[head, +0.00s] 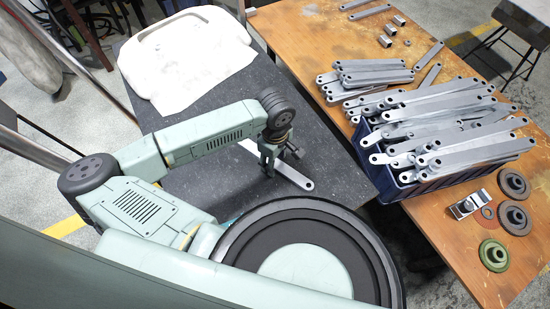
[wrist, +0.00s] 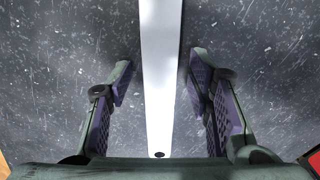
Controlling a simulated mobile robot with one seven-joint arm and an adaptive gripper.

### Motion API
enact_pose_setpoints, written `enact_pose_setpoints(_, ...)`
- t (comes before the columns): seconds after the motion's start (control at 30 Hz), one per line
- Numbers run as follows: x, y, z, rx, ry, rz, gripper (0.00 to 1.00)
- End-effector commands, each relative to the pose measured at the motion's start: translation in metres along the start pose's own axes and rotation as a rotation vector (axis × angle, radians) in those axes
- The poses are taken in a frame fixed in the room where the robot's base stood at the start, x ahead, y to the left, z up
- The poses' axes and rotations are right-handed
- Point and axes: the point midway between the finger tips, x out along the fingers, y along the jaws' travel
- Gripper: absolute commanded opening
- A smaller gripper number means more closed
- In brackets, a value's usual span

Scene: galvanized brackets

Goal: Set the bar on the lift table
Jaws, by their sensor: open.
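A flat grey metal bar (head: 297,174) lies on the dark speckled top of the lift table (head: 205,178), under my gripper (head: 268,172). The gripper and wrist hide the bar's middle in the head view; its rounded near end shows to the right. In the wrist view the bar (wrist: 160,60) runs lengthwise between my two fingers (wrist: 161,78). The fingers stand open with a gap on each side of the bar. No contact with the bar shows.
A blue crate (head: 374,172) heaped with similar bars stands on the wooden table (head: 300,32) to the right. Loose bars, small square tubes and round discs lie around it. A white moulded piece (head: 190,60) covers the dark top's far end.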

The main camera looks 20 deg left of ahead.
Motion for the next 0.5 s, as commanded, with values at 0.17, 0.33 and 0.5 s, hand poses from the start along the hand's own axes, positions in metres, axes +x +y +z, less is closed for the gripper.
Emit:
enact_pose_setpoints(0.17, -0.001, 0.000, 0.000, 0.000, 0.000, 0.000, 0.46)
enact_pose_setpoints(0.33, -0.013, 0.001, -0.001, 0.000, 0.003, 0.002, 0.46)
enact_pose_setpoints(0.5, -0.048, 0.000, -0.002, 0.001, 0.006, 0.001, 0.46)
